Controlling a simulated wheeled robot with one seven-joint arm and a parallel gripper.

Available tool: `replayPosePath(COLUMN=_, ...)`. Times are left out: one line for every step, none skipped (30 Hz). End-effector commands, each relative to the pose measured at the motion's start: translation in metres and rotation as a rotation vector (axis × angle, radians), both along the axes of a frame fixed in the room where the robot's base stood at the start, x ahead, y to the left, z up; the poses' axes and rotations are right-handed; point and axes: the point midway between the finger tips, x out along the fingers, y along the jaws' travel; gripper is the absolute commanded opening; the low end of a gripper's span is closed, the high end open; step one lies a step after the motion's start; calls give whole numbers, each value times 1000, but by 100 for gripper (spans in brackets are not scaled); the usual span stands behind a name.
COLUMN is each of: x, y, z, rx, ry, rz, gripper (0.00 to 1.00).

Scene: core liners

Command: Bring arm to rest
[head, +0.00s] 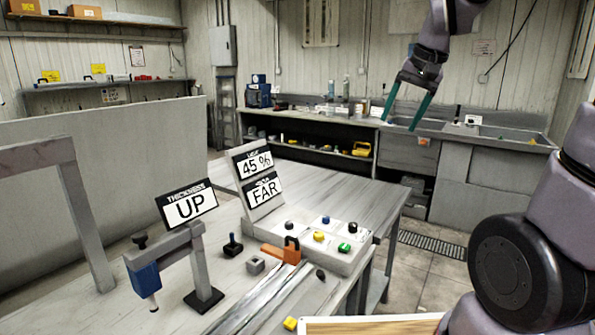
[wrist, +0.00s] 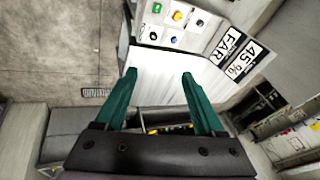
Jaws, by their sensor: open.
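My gripper (head: 406,108) is raised in the air at the upper right of the head view, above and beyond the table's right end. Its two green fingers point down, stand apart and have nothing between them. In the wrist view my gripper (wrist: 158,80) is also open and empty, with the grey table (wrist: 165,82) beyond the fingers.
The table (head: 370,197) bears a button panel (head: 345,258), a sign reading 45 % and FAR (head: 258,180), an UP sign (head: 188,203) and an orange clamp (head: 282,252). A counter with a sink (head: 500,135) runs along the back wall. Floor (head: 425,270) shows right of the table.

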Motion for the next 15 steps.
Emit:
replayPosePath(x=-15, y=-2, z=9, rx=3, ry=-28, rz=-3, gripper=71)
replayPosePath(x=-24, y=-4, z=13, rx=5, ry=-42, rz=-4, gripper=71)
replayPosePath(x=-35, y=-5, z=17, rx=7, ry=-59, rz=-4, gripper=71)
replayPosePath(x=-44, y=-5, z=21, rx=7, ry=-73, rz=-4, gripper=71)
replayPosePath(x=-52, y=-6, z=23, rx=7, ry=-85, rz=-4, gripper=71)
replayPosePath(x=-63, y=-7, z=26, rx=7, ry=-104, rz=-4, gripper=71)
replayPosePath(x=-72, y=-7, z=28, rx=6, ry=-117, rz=-5, gripper=71)
replayPosePath(x=-80, y=-8, z=30, rx=6, ry=-130, rz=-4, gripper=71)
replayPosePath(x=-90, y=-9, z=31, rx=5, ry=-147, rz=-4, gripper=71)
replayPosePath(x=-97, y=-9, z=32, rx=4, ry=-158, rz=-5, gripper=71)
replayPosePath(x=-104, y=-9, z=33, rx=3, ry=-169, rz=-6, gripper=71)
replayPosePath(x=-112, y=-10, z=33, rx=2, ry=-182, rz=-7, gripper=71)
replayPosePath(x=-117, y=-10, z=33, rx=0, ry=-190, rz=-7, gripper=71)
replayPosePath(x=-122, y=-10, z=33, rx=-1, ry=-199, rz=-7, gripper=71)
replayPosePath(x=-128, y=-10, z=33, rx=-2, ry=-207, rz=-7, gripper=71)
